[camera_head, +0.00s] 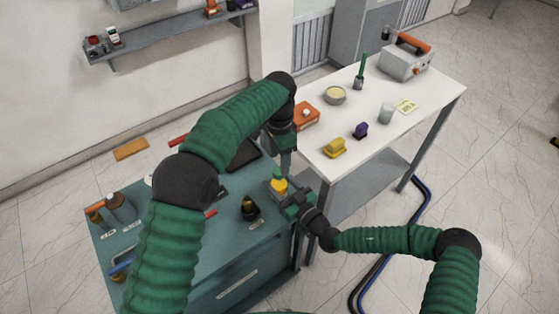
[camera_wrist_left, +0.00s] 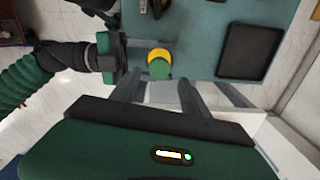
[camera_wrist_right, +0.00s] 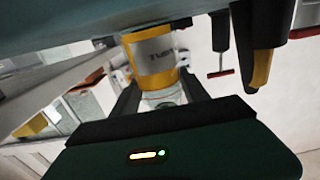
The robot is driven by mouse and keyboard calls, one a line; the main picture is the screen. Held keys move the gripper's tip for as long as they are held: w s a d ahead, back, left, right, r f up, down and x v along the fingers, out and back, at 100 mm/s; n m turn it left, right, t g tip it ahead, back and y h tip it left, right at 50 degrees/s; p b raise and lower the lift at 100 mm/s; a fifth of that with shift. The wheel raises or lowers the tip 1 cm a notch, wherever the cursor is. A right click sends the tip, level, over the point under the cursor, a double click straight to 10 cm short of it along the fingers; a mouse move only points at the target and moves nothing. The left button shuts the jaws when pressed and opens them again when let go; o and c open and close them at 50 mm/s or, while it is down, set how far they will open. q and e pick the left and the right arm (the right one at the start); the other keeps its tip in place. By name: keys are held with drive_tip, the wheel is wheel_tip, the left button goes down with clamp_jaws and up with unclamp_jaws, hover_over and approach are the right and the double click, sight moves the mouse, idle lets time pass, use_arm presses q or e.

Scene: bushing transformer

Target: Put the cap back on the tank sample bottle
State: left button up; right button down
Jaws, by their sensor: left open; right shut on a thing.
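The tank sample bottle (camera_head: 279,186) is yellow with a grey label band and stands upright at the right edge of the green bench. A green cap (camera_head: 278,172) sits on its top; how tightly it is seated I cannot tell. My right gripper (camera_head: 285,194) is shut on the bottle from the right side; the label (camera_wrist_right: 152,55) shows in the right wrist view. My left gripper (camera_head: 287,163) points down, open and empty, just above and beside the cap.
A dark bottle (camera_head: 250,208) stands left of the tank sample bottle, and a black tray (camera_head: 243,155) lies behind. The white table (camera_head: 420,112) carries an orange box (camera_head: 306,115), a bowl (camera_head: 335,95), a yellow block (camera_head: 334,148) and a glass (camera_head: 387,113).

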sight(279, 171)
use_arm(q)
drive_tip(key=shift+c, duration=0.3)
drive_tip(key=n, duration=0.3)
drive_tip(key=shift+s+a+r+n, duration=0.1)
drive_tip(key=shift+r+n, duration=0.05)
drive_tip(key=shift+n, duration=0.15)
drive_tip(key=n, duration=0.2)
drive_tip(key=shift+r+n, duration=0.2)
drive_tip(key=shift+n, duration=0.2)
drive_tip(key=n, duration=0.1)
drive_tip(key=r+n, duration=0.1)
drive_tip(key=n, duration=0.3)
drive_tip(key=r+n, duration=0.1)
drive_tip(key=n, duration=0.3)
drive_tip(key=shift+r, duration=0.4)
wheel_tip(279, 171, down, 8)
drive_tip(key=shift+f, duration=0.1)
